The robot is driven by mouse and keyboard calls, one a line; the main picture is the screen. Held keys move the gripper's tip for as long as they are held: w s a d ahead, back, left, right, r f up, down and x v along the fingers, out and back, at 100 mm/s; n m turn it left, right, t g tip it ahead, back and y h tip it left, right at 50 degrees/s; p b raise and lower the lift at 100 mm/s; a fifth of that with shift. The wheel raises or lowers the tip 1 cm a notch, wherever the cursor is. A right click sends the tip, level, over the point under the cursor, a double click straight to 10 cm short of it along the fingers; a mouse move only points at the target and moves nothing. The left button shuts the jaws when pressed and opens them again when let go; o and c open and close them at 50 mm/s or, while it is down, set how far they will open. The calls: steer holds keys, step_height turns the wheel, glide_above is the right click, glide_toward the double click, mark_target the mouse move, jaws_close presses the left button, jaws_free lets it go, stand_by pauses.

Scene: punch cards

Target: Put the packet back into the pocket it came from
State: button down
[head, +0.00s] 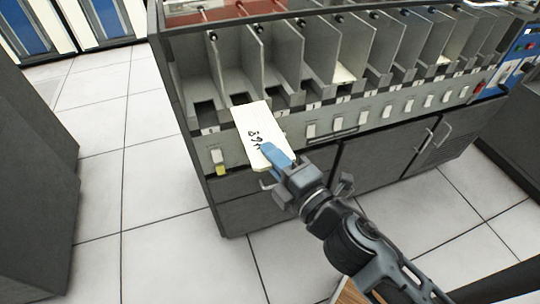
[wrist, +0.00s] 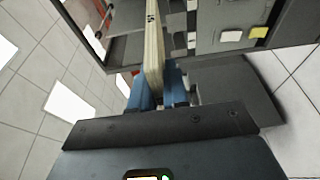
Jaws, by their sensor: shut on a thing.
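The packet (head: 261,132) is a cream block of cards with dark handwritten marks on its face. My gripper (head: 277,156) is shut on its near end with blue fingers. The packet sticks out from the fingers toward the card machine (head: 350,125), in front of the pockets at its left end. In the wrist view the packet (wrist: 154,50) shows edge-on between the blue fingers (wrist: 158,92). The machine has a row of grey pockets with upright dividers (head: 290,52). The packet covers part of the machine's front near the second pocket from the left. I cannot tell which pocket it came from.
Pale cards (head: 343,75) lie in a middle pocket, and another pocket farther right also holds some. White switches and a yellow one (head: 221,169) line the front panel. A dark cabinet (head: 35,150) stands at the left. Tiled floor (head: 120,180) lies open between.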

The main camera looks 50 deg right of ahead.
mark_target(259, 127)
steer(key=shift+w+d, duration=0.1)
steer(key=shift+w, duration=0.05)
steer(key=shift+w+d+r+p, duration=0.1)
steer(key=shift+w+d+p, duration=0.65)
steer(key=shift+w, duration=0.4)
steer(key=shift+w+d+f+p, duration=0.1)
steer(key=shift+w+d+p, duration=0.65)
steer(key=shift+w, duration=0.35)
steer(key=shift+w+d+r+p, duration=0.1)
steer(key=shift+w+d+p, duration=0.65)
steer(key=shift+w, duration=0.4)
steer(key=shift+w+d+p, duration=0.85)
steer(key=shift+w+d, duration=0.45)
steer(key=shift+w, duration=0.6)
steer(key=shift+w+d+p, duration=0.8)
steer(key=shift+w+d, duration=0.45)
steer(key=shift+w, duration=0.6)
steer(key=shift+w+d+p, duration=0.85)
steer(key=shift+w+d, duration=0.45)
steer(key=shift+w, duration=0.6)
steer(key=shift+f, duration=0.25)
steer(key=shift+f+b, duration=0.85)
steer(key=shift+b, duration=0.1)
steer(key=c, duration=1)
jaws_free()
steer(key=shift+c, duration=0.2)
